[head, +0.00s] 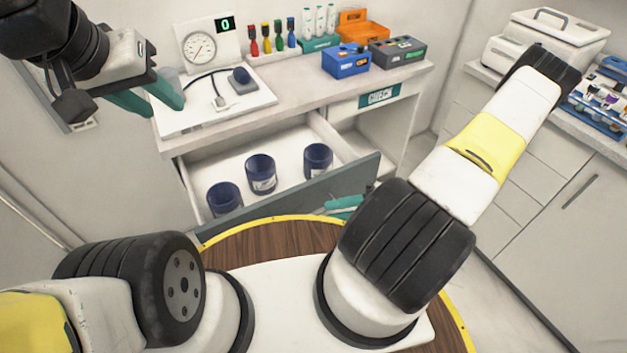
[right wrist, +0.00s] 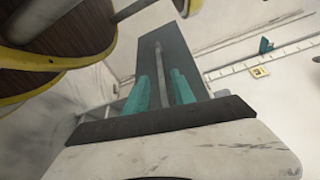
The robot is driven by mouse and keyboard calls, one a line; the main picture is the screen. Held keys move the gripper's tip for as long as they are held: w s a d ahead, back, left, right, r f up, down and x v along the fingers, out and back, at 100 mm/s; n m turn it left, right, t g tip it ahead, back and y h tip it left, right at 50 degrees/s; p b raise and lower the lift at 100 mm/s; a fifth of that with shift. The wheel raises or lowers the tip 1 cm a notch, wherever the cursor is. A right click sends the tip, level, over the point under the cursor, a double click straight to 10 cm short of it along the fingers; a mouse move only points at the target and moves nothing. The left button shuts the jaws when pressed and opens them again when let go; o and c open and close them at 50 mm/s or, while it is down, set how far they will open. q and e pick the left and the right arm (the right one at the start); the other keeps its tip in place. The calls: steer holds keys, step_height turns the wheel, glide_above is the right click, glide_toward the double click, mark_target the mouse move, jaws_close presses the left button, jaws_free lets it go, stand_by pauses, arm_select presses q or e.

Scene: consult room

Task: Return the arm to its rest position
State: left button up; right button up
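My left gripper (head: 162,106) is at the upper left in the head view. Its teal fingers are apart and empty, over the left end of the white worktop. My right arm reaches out to the upper right; its forearm is largely hidden. My right gripper (head: 345,203) shows only as a bit of teal by the front of the open drawer (head: 230,168). In the right wrist view its two teal fingers (right wrist: 161,92) are apart, one on each side of a thin handle bar (right wrist: 158,62) in front of the dark grey drawer front. Contact with the bar cannot be told.
The drawer holds three dark blue cups (head: 260,174). On the desk are a dial gauge (head: 198,48), a blue box (head: 345,61), a dark grey box (head: 397,53) and an orange bin (head: 362,26). A counter with a white case (head: 556,27) stands at right. Floor shows at lower right.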

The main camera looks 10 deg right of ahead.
steer(key=shift+d, duration=0.3)
steer(key=w+d+r+n+g+h, duration=0.1)
steer(key=w+r+n+g+h, duration=0.1)
steer(key=r+h, duration=0.5)
steer(key=w+d+r+n+g+h, duration=0.1)
steer(key=r+n+g+h, duration=0.15)
steer(key=r, duration=0.75)
steer(key=s+a+r+t+h, duration=0.2)
steer(key=r+t, duration=0.2)
steer(key=r, duration=0.6)
steer(key=s+a+r+t+h, duration=0.1)
steer(key=a+r+t+h, duration=0.1)
steer(key=r+t, duration=0.3)
step_height(320, 180, up, 5)
steer(key=shift+s+f+m+h, duration=0.1)
steer(key=shift+s+m+h, duration=0.35)
steer(key=shift+h, duration=0.2)
steer(key=shift+t, duration=0.25)
